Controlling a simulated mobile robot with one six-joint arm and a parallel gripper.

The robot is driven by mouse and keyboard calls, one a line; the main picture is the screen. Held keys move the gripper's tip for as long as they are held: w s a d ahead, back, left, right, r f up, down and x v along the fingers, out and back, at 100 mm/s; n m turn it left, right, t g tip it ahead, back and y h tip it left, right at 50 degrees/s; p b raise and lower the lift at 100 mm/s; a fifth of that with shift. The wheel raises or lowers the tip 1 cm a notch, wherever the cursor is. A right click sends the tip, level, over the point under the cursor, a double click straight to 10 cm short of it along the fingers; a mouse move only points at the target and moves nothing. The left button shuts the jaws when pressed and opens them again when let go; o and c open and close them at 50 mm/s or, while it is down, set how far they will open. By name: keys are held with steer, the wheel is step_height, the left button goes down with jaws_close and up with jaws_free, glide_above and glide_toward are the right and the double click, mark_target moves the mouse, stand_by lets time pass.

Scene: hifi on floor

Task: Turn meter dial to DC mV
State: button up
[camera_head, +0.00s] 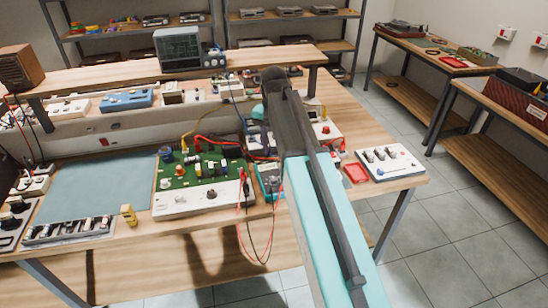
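A teal-edged device (268,186), perhaps the meter, lies on the bench right of the green circuit board. My arm covers much of it. Its dial and markings cannot be read. Red and black leads (247,196) hang over the bench edge beside it. My light-blue and dark arm rises from the bottom of the view across the bench. My gripper's fingers do not show; the arm hides the area where it bends down.
A green circuit board on a white base (200,197) stands left of the device. A red box (355,173) and a white switch panel (389,162) lie to the right. A yellow block (128,214) is near the front edge. A raised shelf (120,79) runs behind. The blue-grey mat (98,185) is clear.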

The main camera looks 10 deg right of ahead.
steer(key=shift+r, duration=0.75)
